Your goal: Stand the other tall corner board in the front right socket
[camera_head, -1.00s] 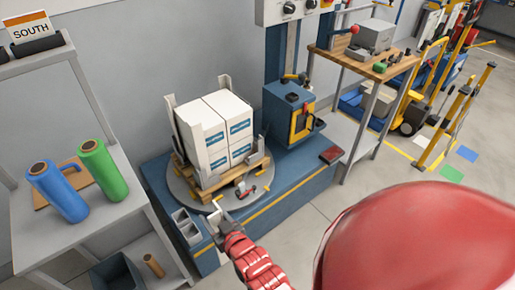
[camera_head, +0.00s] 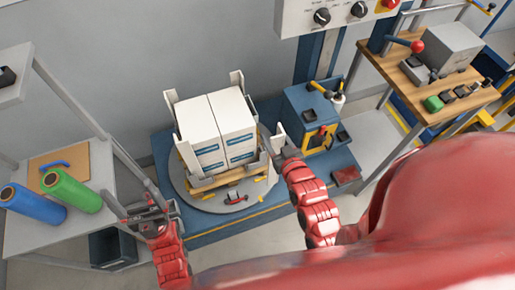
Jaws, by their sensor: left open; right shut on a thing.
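The white boxes (camera_head: 222,125) stand stacked on a wooden pallet (camera_head: 205,186) on the round grey turntable (camera_head: 215,204). Tall pale corner boards stand at the load's back left (camera_head: 170,98) and back right (camera_head: 237,79). My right gripper (camera_head: 283,151) is at the load's right side, shut on a pale corner board (camera_head: 279,135), of which only a short part shows. I cannot tell whether its foot is in the front right socket, as that corner is partly hidden. My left gripper (camera_head: 150,213) is open and empty, left of the turntable.
A blue machine housing (camera_head: 309,108) stands close right of my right gripper, with a control panel (camera_head: 340,14) above. A bench (camera_head: 60,215) with a green roll (camera_head: 72,190) and a blue roll (camera_head: 32,204) is at the left. A wooden-topped bench (camera_head: 415,85) is back right.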

